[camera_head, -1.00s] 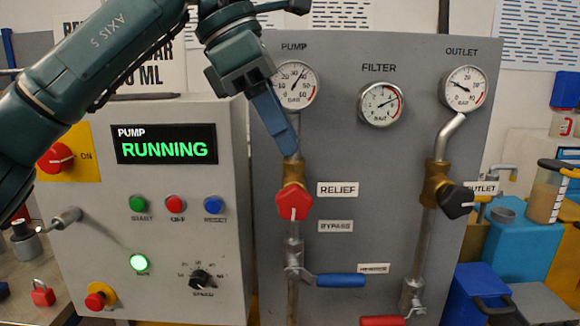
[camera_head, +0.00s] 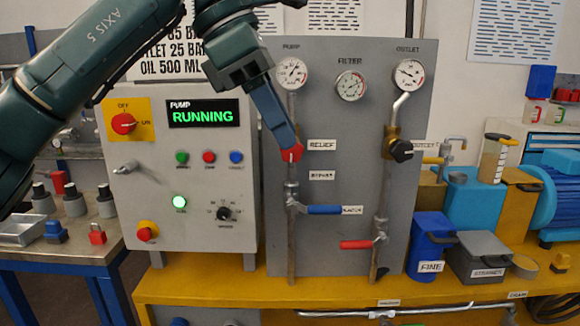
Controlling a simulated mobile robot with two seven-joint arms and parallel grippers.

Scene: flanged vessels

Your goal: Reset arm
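My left gripper (camera_head: 291,143) reaches in from the left on its green arm. Its blue-grey fingers point down at the red relief knob (camera_head: 291,154) on the grey panel, and the tips overlap it in the picture. I cannot tell whether they touch the knob or stand in front of it. The fingers look close together, seen from the side, so their opening does not show. My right gripper is not in view.
Blue and grey bins (camera_head: 432,243) stand at the right on the yellow bench (camera_head: 210,290). A side table (camera_head: 60,245) with small parts is at the left.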

